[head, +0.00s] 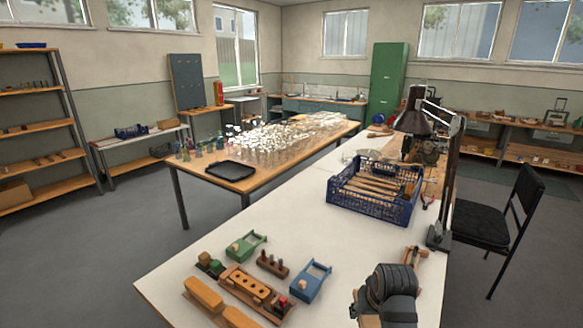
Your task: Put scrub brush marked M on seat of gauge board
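No letter M can be read on anything in the head view, so I cannot tell which brush is the marked one. Several wooden pieces, perhaps brushes, lie in a blue crate (373,206) on the white table. Two orange-yellow blocks (204,294) lie at the table's near left; the second is cut off by the bottom edge. Beside them is a wooden board with round holes (254,289), possibly the gauge board; its seat cannot be made out. My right arm's dark wrist end shows at the bottom right; its fingertips are hidden. My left gripper is out of view.
A green frame (246,245), a blue frame (311,281) and a small rack of pegs (272,264) stand near the holed board. A black lamp (414,122) rises behind the crate. The white table's middle, between the crate and these pieces, is clear.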

